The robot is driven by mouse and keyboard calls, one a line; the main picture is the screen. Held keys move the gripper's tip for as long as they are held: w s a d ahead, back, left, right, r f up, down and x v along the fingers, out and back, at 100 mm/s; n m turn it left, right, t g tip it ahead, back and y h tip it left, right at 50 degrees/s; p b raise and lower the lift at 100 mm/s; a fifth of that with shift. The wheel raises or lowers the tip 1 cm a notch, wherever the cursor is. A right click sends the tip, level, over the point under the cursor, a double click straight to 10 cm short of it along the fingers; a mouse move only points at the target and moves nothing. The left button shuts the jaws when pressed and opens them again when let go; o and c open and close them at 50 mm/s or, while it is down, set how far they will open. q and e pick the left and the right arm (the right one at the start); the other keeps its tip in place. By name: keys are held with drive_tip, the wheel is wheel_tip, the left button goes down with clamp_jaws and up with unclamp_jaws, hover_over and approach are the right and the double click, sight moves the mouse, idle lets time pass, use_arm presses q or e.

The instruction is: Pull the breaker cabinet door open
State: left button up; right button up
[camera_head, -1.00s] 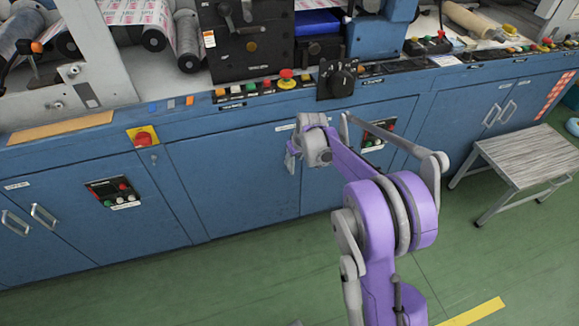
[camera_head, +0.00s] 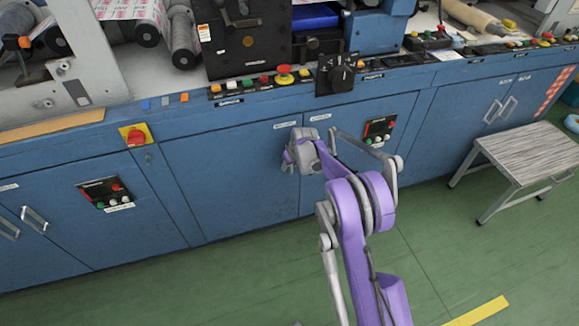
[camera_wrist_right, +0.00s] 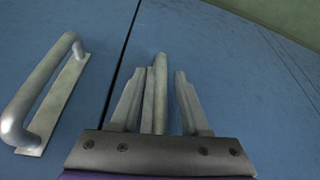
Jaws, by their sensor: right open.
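The blue cabinet under the machine has a left door (camera_head: 225,175) and a right door beside it, meeting at a vertical seam. I cannot read which label names the breaker. My right gripper (camera_head: 288,160) is at the left door's upper edge by the seam and hides its handle in the head view. In the right wrist view my right gripper (camera_wrist_right: 160,72) is open, with the door's grey bar handle (camera_wrist_right: 160,60) between its fingers; firm contact cannot be told. A second handle (camera_wrist_right: 40,90) is across the seam. The door looks shut. My left gripper is out of view.
A step stool (camera_head: 525,160) stands on the green floor at the right. A red rotary switch (camera_head: 136,135) and button panels (camera_head: 105,192) sit on the cabinet front. The floor before the left door looks clear.

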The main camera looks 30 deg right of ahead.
drive_tip(key=shift+f, duration=0.1)
clamp_jaws()
idle(1.4)
